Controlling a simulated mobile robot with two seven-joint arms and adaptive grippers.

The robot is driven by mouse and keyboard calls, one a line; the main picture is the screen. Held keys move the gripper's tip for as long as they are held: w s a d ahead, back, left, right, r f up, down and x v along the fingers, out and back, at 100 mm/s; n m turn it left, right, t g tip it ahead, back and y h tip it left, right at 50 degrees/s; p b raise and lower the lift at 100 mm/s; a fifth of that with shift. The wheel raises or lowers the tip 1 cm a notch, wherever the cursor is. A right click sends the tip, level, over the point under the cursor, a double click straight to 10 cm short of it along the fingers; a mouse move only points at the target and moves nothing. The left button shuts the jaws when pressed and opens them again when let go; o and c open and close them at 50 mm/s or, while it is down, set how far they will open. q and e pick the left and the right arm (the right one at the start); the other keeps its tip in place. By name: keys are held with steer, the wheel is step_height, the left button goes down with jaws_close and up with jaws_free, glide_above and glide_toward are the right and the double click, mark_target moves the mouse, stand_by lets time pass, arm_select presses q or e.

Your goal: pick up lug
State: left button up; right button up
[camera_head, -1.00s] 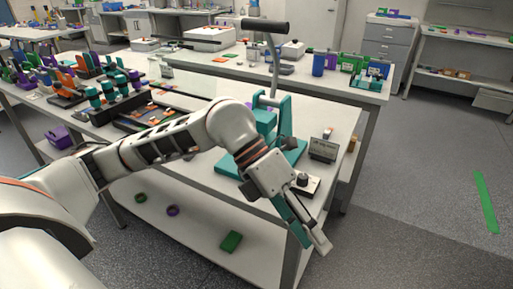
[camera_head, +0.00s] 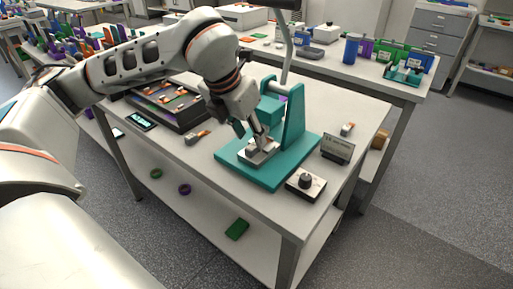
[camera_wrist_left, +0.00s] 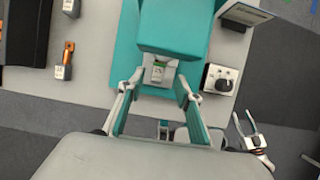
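My left gripper (camera_head: 258,139) reaches down at the teal press, low over its base. In the left wrist view its two fingers (camera_wrist_left: 160,88) are spread wide apart. A small block with a green and pale top (camera_wrist_left: 157,72), which may be the lug, lies between and slightly beyond the fingertips, on a pale plate (camera_head: 262,153) on the press base. I see no finger touching it. The press head (camera_wrist_left: 172,25) overhangs just beyond it.
The teal press upright (camera_head: 294,115) stands close beside the left gripper. A knob box (camera_head: 305,184) and a small sign (camera_head: 338,148) stand to its right. A grey-and-orange piece (camera_head: 197,137) and a dark tray (camera_head: 165,105) lie left. The table's front strip is clear.

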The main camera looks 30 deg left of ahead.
mark_target(253, 145)
arm_select(q)
steer(key=x, duration=0.3)
steer(key=shift+a+f, duration=0.25)
steer(key=shift+f, duration=0.3)
jaws_close()
arm_select(e)
steer(key=shift+w+d, duration=0.25)
steer(key=shift+w, duration=0.25)
arm_select(q)
steer(key=shift+w, duration=0.1)
arm_select(e)
steer(key=shift+r, duration=0.1)
